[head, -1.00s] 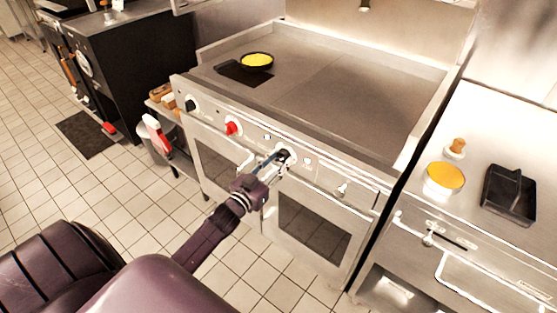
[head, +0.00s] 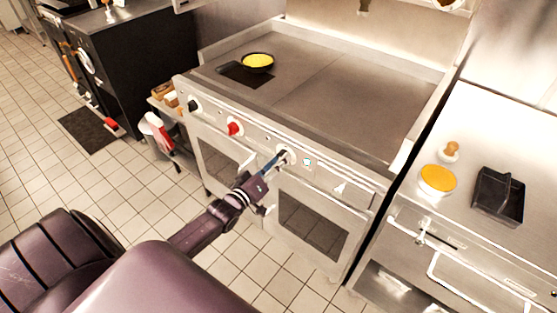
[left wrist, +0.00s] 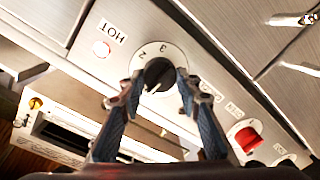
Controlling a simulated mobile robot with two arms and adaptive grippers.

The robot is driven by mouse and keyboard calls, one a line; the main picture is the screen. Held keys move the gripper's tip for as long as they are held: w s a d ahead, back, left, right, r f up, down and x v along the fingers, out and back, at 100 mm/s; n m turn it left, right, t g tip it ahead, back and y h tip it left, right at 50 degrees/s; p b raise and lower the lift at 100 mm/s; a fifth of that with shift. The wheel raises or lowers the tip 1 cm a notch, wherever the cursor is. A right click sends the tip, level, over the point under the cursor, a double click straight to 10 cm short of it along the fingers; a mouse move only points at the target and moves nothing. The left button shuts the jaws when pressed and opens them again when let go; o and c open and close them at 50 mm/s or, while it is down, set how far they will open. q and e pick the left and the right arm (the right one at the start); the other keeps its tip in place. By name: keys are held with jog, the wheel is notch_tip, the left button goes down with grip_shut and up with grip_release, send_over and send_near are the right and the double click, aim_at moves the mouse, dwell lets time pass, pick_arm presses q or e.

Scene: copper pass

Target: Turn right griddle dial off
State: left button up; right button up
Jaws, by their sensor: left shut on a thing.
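The right griddle dial is a black knob on a white numbered plate (head: 285,155) on the griddle's front panel. In the left wrist view the black knob (left wrist: 158,74) shows up close, with the figures 2 and 3 beside it and a pale pointer mark on its near side. My left gripper (head: 276,160) is at this dial, with a finger on either side of the knob, shut on it; in the head view its fingers partly cover the dial. A red dial (head: 235,128) is further left on the same panel. My right gripper is not in view.
Oven doors (head: 308,218) with handles lie below the panel. A lamp marked HOT (left wrist: 102,48) is beside the dial.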

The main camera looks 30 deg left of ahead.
pick_arm(q)
jog(key=shift+n, duration=0.5)
jog(key=o, duration=1.2)
jog(key=shift+c, duration=0.2)
jog(key=s, duration=1.2)
jog(key=shift+a+r, duration=0.15)
jog(key=shift+r, duration=0.25)
